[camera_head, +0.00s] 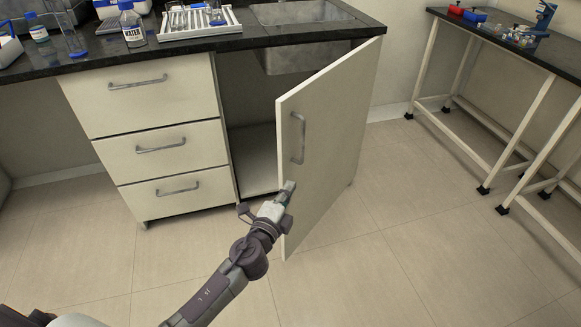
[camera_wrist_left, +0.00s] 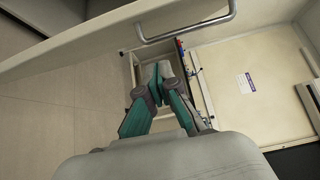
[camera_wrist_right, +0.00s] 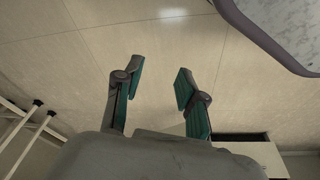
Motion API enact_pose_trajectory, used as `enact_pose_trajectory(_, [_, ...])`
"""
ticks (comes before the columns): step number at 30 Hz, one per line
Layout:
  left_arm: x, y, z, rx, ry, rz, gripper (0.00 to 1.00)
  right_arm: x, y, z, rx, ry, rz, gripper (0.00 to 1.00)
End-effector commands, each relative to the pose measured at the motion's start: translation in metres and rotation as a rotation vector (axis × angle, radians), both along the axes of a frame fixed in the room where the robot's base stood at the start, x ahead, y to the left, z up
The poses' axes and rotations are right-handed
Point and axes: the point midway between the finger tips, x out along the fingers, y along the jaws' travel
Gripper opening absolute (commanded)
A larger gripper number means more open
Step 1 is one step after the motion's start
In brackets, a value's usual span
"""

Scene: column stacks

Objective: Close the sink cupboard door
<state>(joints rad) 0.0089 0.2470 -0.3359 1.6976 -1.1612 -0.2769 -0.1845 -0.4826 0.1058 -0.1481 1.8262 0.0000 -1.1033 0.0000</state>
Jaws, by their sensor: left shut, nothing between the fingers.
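The cream sink cupboard door (camera_head: 333,135) stands open beneath the sink, hinged at its right side, its free edge swung out toward me. Its grey bar handle (camera_head: 298,138) is on the outer face, and shows at the top of the left wrist view (camera_wrist_left: 185,35). My left gripper (camera_head: 289,187) is shut and empty, close to the door's outer face below the handle, near the free edge; I cannot tell whether it touches. In the left wrist view its fingertips (camera_wrist_left: 160,72) are together. My right gripper (camera_wrist_right: 157,72) is open and empty above the floor, outside the head view.
A three-drawer unit (camera_head: 160,148) stands left of the open cupboard. The dark worktop (camera_head: 235,38) holds a rack (camera_head: 199,22) and bottles beside the sink (camera_head: 300,12). A frame-legged table (camera_head: 515,50) stands at the right. The floor (camera_head: 430,230) right of the door is clear.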

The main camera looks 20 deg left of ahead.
Motion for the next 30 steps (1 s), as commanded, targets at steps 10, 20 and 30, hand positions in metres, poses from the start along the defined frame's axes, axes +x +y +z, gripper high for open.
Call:
enact_pose_trajectory(10, [0.076, -0.006, 0.000, -0.003, -0.001, 0.001, 0.00, 0.005, 0.000, 0.017, 0.001, -0.015, -0.001, 0.40])
enact_pose_trajectory(20, [0.090, 0.028, -0.001, -0.003, 0.002, 0.000, 0.00, 0.006, 0.000, 0.025, 0.002, -0.017, -0.002, 0.40])
enact_pose_trajectory(30, [0.091, 0.032, 0.000, -0.004, 0.002, 0.001, 0.00, 0.007, 0.001, 0.026, 0.002, -0.018, -0.002, 0.40])
